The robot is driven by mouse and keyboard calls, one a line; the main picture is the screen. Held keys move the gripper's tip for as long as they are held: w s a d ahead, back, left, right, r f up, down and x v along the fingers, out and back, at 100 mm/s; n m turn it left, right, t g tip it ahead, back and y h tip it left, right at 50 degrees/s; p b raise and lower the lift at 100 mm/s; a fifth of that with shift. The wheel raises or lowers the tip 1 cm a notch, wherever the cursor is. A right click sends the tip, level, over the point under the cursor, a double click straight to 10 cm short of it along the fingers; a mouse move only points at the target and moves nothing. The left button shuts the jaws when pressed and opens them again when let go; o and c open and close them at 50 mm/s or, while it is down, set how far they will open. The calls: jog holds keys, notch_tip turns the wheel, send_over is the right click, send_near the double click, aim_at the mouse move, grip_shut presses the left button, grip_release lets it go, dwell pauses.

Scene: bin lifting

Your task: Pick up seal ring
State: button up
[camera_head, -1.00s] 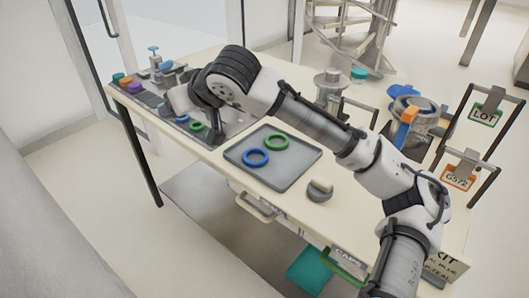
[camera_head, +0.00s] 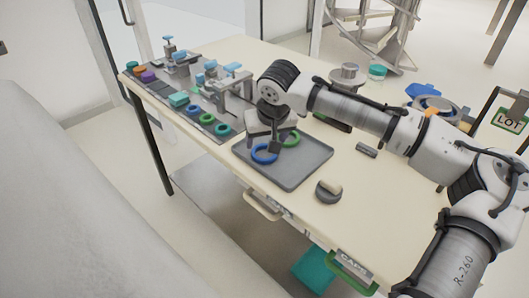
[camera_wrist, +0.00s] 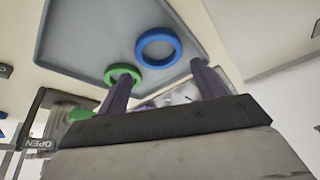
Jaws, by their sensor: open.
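A blue ring (camera_head: 264,153) and a green ring (camera_head: 291,138) lie on the grey tray (camera_head: 305,170). Both also show in the wrist view, the blue ring (camera_wrist: 158,34) whole and the green ring (camera_wrist: 112,80) partly hidden behind a finger. Which of them is the seal ring, I cannot tell. My gripper (camera_head: 275,148) is over the tray's far left part, close to both rings. In the wrist view my gripper (camera_wrist: 160,78) is open, with nothing between its dark fingers. One fingertip overlaps the green ring; whether it touches, I cannot tell.
More coloured rings, such as a green one (camera_head: 207,118), sit in a row on the dark strip at the table's left. A grey round piece (camera_head: 327,192) stands right of the tray. A blue-topped device (camera_head: 432,100) stands behind my arm. The tray's right half is bare.

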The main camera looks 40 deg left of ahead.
aim_at(264, 153)
jog(key=shift+p+x, duration=0.65)
jog(key=shift+x, duration=1.9)
jog(key=shift+d, duration=0.1)
jog(key=c, duration=0.6)
